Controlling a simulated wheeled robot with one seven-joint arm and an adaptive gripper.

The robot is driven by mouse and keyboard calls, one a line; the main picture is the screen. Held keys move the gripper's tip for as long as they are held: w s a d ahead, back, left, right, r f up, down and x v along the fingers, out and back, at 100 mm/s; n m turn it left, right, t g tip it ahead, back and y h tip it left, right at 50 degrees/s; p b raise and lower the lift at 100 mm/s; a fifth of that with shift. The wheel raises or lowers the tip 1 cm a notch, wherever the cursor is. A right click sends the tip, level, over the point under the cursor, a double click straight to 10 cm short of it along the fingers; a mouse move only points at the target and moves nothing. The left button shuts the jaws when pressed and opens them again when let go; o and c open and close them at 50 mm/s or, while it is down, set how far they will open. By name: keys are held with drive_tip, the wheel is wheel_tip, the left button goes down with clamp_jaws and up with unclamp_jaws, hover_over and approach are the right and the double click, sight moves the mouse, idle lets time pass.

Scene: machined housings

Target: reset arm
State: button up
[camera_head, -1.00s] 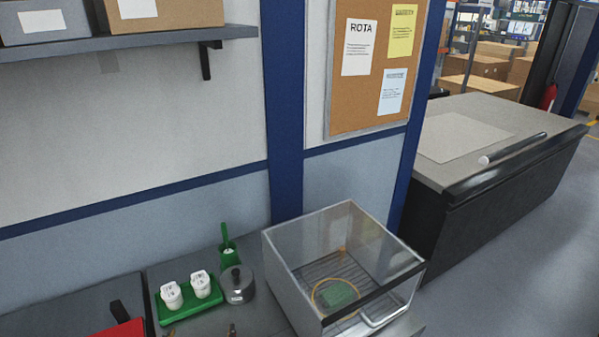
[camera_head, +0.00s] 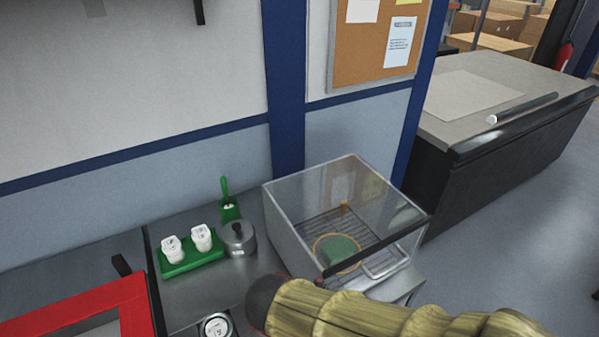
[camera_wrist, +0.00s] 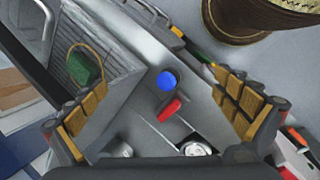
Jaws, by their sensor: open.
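My gripper (camera_wrist: 160,84) is open in the wrist view, with gold-padded fingers spread wide at left and right. Nothing is seen held between them. Beyond the gap lie a blue round thing (camera_wrist: 167,81) and a red thing (camera_wrist: 169,110) on a grey surface. In the head view, a ribbed yellowish sleeve with a dark end, which looks like my arm, crosses the lower right in front of the bench. My fingers cannot be made out there.
A clear-walled box (camera_head: 345,215) with a wire rack holds a green block (camera_head: 341,249). Left of it stand a lidded metal pot (camera_head: 239,239), a green tray (camera_head: 193,261) with two white containers, and a green scoop holder (camera_head: 229,209). A red frame (camera_head: 75,312) lies lower left.

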drive_tip(key=s+d+r+m+t+y+b, duration=0.1)
drive_tip(key=d+r+m+b, duration=0.2)
drive_tip(key=d+m, duration=0.3)
drive_tip(key=d+r+m+t+y+b, duration=0.1)
drive_tip(key=d+r+m+b, duration=0.2)
drive_tip(key=d+m, duration=0.4)
drive_tip(key=d+r, duration=0.1)
drive_tip(key=d, duration=0.2)
drive_tip(key=shift+s+r+t+y, duration=0.2)
drive_tip(key=shift+s+t+y, duration=0.1)
drive_tip(key=shift+s+y, duration=0.1)
drive_tip(key=shift+a, duration=0.1)
